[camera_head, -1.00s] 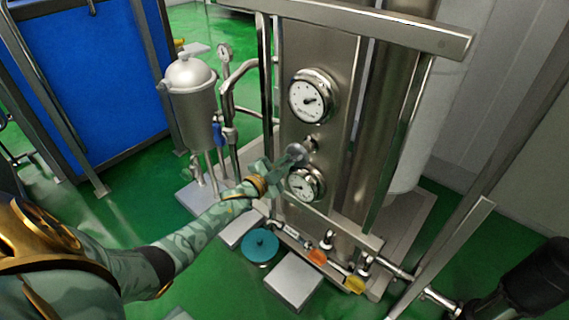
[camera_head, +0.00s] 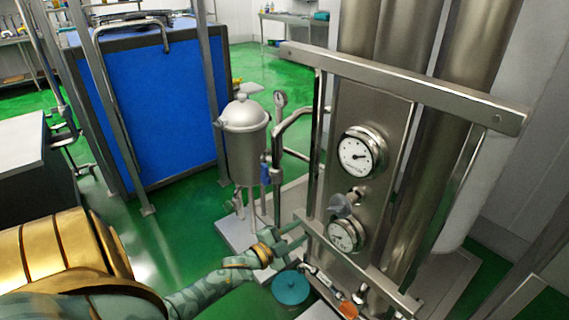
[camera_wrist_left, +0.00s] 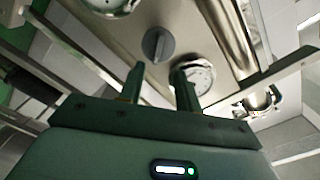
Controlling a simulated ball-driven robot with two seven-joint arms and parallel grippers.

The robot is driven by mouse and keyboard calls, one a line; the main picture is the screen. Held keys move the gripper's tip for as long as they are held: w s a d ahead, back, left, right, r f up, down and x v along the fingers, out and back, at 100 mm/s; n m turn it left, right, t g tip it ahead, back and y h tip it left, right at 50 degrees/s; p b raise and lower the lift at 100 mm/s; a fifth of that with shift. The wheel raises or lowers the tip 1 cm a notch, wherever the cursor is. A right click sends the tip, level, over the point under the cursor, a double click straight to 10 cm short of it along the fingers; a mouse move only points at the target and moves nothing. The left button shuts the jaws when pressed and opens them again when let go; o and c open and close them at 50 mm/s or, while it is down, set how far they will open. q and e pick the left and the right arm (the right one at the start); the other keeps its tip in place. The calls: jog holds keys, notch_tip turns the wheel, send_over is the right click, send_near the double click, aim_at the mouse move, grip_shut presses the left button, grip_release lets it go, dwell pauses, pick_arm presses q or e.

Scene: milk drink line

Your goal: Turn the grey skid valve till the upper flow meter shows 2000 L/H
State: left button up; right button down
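The grey skid valve (camera_head: 343,205) is a knob on the steel panel, between two round dials. The upper flow meter (camera_head: 361,152) is a white dial with a dark needle; its numbers are too small to read. The lower dial (camera_head: 345,235) sits just below the valve. My left gripper (camera_head: 298,233) is to the left of the valve and apart from it. In the left wrist view the valve (camera_wrist_left: 157,45) lies beyond the two spread fingers of the left gripper (camera_wrist_left: 160,82), with nothing between them. My right gripper is not in view.
A steel frame bar (camera_head: 400,88) crosses in front of the panel at the top. A steel vessel (camera_head: 243,140) stands to the left. A teal round lid (camera_head: 290,288) is near the floor.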

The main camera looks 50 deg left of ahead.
pick_arm(q)
jog(key=s, duration=0.4)
jog(key=shift+a, duration=0.15)
jog(key=shift+w+f, duration=0.1)
jog(key=s+f+n+g+y, duration=0.1)
jog(key=s+f+n+g, duration=0.15)
jog(key=s+f, duration=0.35)
jog(key=s+f+n+g+y, duration=0.1)
jog(key=s+f+n+g, duration=0.15)
jog(key=f, duration=0.65)
jog(key=s+f+n+g+y, duration=0.1)
jog(key=s+f+g, duration=0.35)
jog(key=f, duration=0.25)
jog(key=s+d+f+g, duration=0.2)
jog(key=s+d+f, duration=0.2)
jog(key=s, duration=0.6)
jog(key=s+d+f+n+g+h, duration=0.1)
jog(key=s+d+f+g, duration=0.2)
jog(key=s+d, duration=0.3)
jog(key=s+d+f+g, duration=0.3)
jog(key=s+d+f, duration=0.3)
jog(key=s, duration=1)
jog(key=shift+n+h, duration=0.4)
